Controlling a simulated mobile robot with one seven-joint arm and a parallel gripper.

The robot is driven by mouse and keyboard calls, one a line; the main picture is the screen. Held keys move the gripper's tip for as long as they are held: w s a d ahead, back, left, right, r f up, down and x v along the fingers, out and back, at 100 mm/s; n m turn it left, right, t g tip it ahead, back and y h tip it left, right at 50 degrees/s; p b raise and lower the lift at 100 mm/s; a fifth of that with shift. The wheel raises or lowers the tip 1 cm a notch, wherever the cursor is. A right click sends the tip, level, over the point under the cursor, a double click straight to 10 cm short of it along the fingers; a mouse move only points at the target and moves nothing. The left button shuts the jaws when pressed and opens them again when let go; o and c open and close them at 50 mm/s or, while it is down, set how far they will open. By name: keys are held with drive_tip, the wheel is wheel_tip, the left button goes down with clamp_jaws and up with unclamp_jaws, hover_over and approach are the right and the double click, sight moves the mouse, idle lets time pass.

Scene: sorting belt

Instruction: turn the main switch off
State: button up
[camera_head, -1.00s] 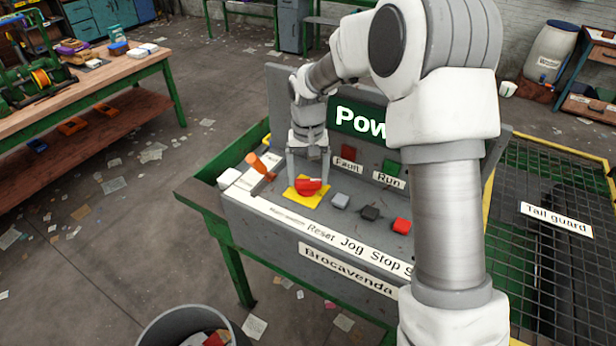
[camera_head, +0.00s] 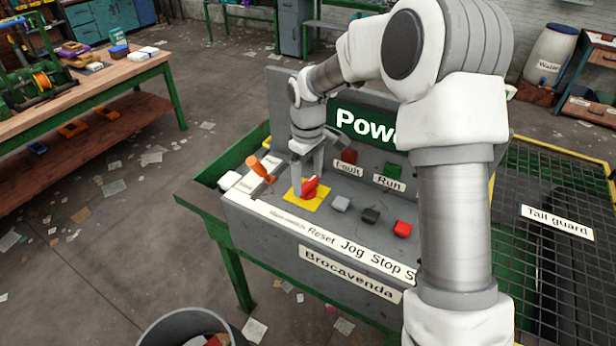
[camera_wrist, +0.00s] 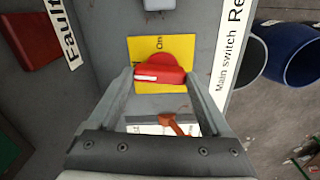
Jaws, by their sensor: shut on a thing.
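The main switch is a red rotary knob (camera_head: 310,186) on a yellow plate (camera_head: 294,203), at the left of the grey sloping control panel. My gripper (camera_head: 307,181) reaches down to it and is shut on the knob. In the wrist view the knob (camera_wrist: 164,64) sits between the two fingers (camera_wrist: 160,76), and its handle lies across the gap. The handle has a white mark at its left end. The yellow plate (camera_wrist: 140,49) shows "On" beyond the knob; the rest of its lettering is hidden. A "Main switch" label (camera_wrist: 228,62) lies to the right.
An orange-handled lever (camera_head: 259,168) stands close left of the gripper. Grey, black and red buttons (camera_head: 402,229) lie to the right, with Fault (camera_head: 349,156) and Run (camera_head: 392,168) lamps behind. My arm hides part of the panel's right side.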

sight(307, 182)
drive_tip(key=shift+r+n, duration=0.1)
drive_tip(key=shift+n, duration=0.5)
drive_tip(key=o, duration=1.2)
drive_tip(key=shift+c, duration=0.2)
wheel_tip(307, 182, up, 17)
drive_tip(key=shift+r, duration=0.2)
